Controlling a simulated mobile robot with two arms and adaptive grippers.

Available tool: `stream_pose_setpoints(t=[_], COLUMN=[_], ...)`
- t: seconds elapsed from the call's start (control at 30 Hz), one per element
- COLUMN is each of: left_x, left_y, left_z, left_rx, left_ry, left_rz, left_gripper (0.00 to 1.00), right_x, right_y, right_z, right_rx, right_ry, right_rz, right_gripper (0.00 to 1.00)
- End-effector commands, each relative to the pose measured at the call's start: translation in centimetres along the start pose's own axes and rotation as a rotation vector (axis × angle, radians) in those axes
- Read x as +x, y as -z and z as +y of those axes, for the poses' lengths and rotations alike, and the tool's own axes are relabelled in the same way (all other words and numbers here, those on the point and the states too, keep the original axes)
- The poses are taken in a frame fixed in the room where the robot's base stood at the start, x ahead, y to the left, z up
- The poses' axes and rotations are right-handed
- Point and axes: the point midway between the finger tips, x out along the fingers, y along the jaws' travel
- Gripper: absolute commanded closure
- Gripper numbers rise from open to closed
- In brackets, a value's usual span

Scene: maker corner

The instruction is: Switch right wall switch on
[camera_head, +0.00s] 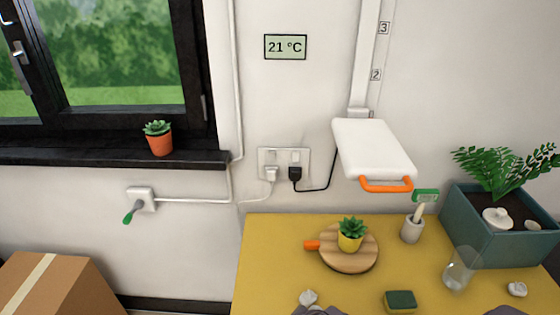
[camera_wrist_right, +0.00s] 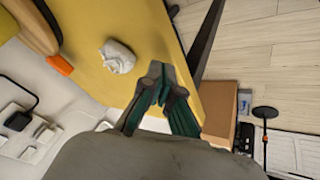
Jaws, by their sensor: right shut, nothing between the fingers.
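A white wall plate (camera_head: 284,163) carries two sockets, with a small switch above each. The right wall switch (camera_head: 295,156) sits above a black plug (camera_head: 295,174). A white plug (camera_head: 271,174) is in the left socket. I cannot tell whether the right switch is on or off. In the right wrist view, the wall fittings (camera_wrist_right: 20,122) show at the left, partly cut off. My left gripper is not in view.
A white hinged panel (camera_head: 372,146) with an orange handle juts out right of the plate. A green-handled wall lever (camera_head: 135,210) is at left.

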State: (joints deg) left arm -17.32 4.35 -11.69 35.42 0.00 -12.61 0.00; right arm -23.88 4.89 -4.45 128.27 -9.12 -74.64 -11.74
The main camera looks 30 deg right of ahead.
Motion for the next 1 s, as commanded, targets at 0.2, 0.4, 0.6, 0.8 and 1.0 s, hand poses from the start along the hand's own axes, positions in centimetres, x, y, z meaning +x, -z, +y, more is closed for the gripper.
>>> stream_pose_setpoints(t=[0.2,0.4,0.6,0.8,1.0], left_x=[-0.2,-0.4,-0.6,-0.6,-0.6], left_y=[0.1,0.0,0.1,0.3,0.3], left_z=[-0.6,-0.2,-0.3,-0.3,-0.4], left_rx=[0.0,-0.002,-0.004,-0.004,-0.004], left_ry=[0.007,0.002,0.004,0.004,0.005], left_rz=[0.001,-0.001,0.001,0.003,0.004], left_gripper=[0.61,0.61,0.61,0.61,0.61], right_x=[0.9,-0.1,-3.1,-4.5,-4.5], right_y=[6.1,13.6,20.6,22.8,22.8], right_z=[6.0,13.3,19.6,21.4,21.4], right_rx=[-0.165,-0.397,-0.651,-0.749,-0.751], right_ry=[-0.213,-0.507,-0.816,-0.924,-0.926], right_rz=[0.126,0.22,0.227,0.208,0.207], right_gripper=[1.0,1.0,1.0,1.0,1.0])
